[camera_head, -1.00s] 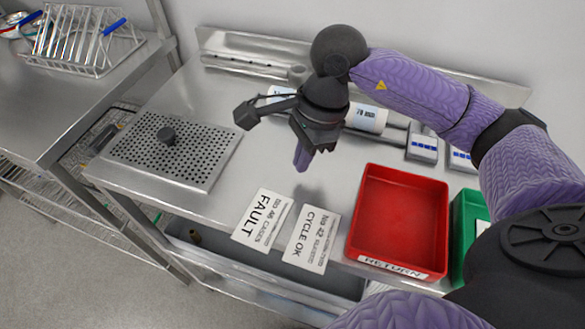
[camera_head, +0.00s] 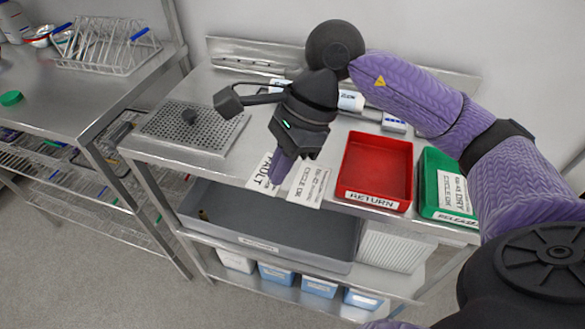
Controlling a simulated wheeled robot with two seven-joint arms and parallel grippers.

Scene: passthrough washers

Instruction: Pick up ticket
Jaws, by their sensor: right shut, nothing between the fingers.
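Two white printed tickets lie side by side at the front edge of the steel table (camera_head: 225,172). The left one, the FAULT ticket (camera_head: 263,181), is partly covered by my right gripper. The CYCLE OK ticket (camera_head: 309,185) lies just right of it, its upper left part near the fingers. My right gripper (camera_head: 279,172) is shut and empty, pointing down over the FAULT ticket; I cannot tell if it touches it. A third ticket (camera_head: 453,190), reading CYCLE OK and DRY, lies in the green tray (camera_head: 432,162). My left gripper is not in view.
A red tray (camera_head: 376,202) labelled RETURN stands right of the tickets, beside the green one labelled RELEASE. A perforated plate with a knob (camera_head: 180,135) is at the left. A grey bin (camera_head: 270,228) is on the shelf below. A wire rack (camera_head: 105,45) stands on the left counter.

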